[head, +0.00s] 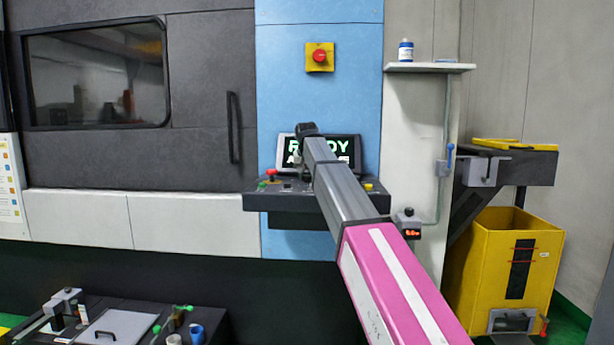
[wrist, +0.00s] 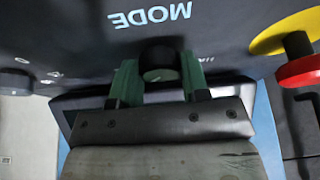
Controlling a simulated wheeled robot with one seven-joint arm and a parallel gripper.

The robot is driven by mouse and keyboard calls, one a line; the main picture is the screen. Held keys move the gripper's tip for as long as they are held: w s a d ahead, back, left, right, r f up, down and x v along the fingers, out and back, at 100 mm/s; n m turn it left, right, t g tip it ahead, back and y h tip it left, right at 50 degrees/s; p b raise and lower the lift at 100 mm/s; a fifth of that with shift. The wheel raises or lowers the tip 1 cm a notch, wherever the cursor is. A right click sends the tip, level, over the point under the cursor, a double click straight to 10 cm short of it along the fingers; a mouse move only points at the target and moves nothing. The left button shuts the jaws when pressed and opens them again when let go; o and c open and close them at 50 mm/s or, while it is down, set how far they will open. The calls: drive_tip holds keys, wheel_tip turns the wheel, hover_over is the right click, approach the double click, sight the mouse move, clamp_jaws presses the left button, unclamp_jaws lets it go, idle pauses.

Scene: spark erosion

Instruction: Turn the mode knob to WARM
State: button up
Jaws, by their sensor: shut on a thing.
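The mode knob (wrist: 160,58) is a dark round knob in the wrist view, on a dark panel under the word MODE, which appears upside down. My gripper (wrist: 157,75) has green fingers, one on each side of the knob, shut on it. The knob's pointer and most of its position marks are hidden by my gripper, so its setting cannot be read. In the head view my grey and pink arm reaches over the control shelf (head: 290,197) and hides the knob. The screen (head: 350,148) behind it shows READY, partly covered by my arm.
A red button on a yellow base (wrist: 298,65) is close to the right of my gripper in the wrist view. An emergency stop (head: 319,57) is on the blue panel above. A yellow bin (head: 480,260) stands at right.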

drive_tip(key=shift+m, duration=0.4)
drive_tip(key=o, duration=0.9)
drive_tip(key=shift+o, duration=0.2)
drive_tip(key=shift+r, duration=0.1)
drive_tip(key=v, duration=1)
drive_tip(key=shift+a+r, duration=0.15)
drive_tip(key=shift+r, duration=0.15)
drive_tip(key=shift+s, duration=0.15)
